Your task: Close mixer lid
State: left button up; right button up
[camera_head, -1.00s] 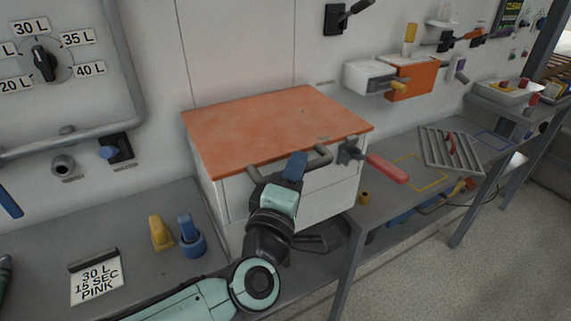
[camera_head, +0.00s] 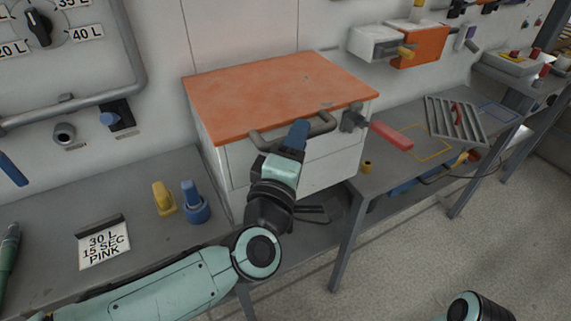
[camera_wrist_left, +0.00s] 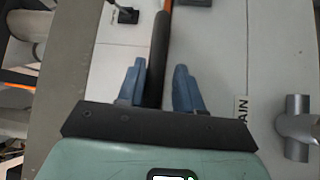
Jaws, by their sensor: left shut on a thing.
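The mixer is a white box with an orange lid (camera_head: 280,90) lying flat across its top in the head view; no gap shows under it. A dark grey bar handle (camera_head: 322,124) sticks out from the lid's front edge. My left gripper (camera_head: 296,133) is at this handle, its blue fingers on the bar. In the left wrist view my left gripper (camera_wrist_left: 158,85) has a finger on each side of the dark handle bar (camera_wrist_left: 160,45). The fingers hide part of the handle in the head view. My right gripper is not in view.
A yellow peg (camera_head: 164,198) and a blue peg (camera_head: 194,203) stand on the left bench, near a recipe card (camera_head: 103,243). A grate (camera_head: 455,120) lies on the right bench. Floor is free in front.

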pick_arm(q)
jog(key=v, duration=1.2)
jog(key=shift+s, duration=0.35)
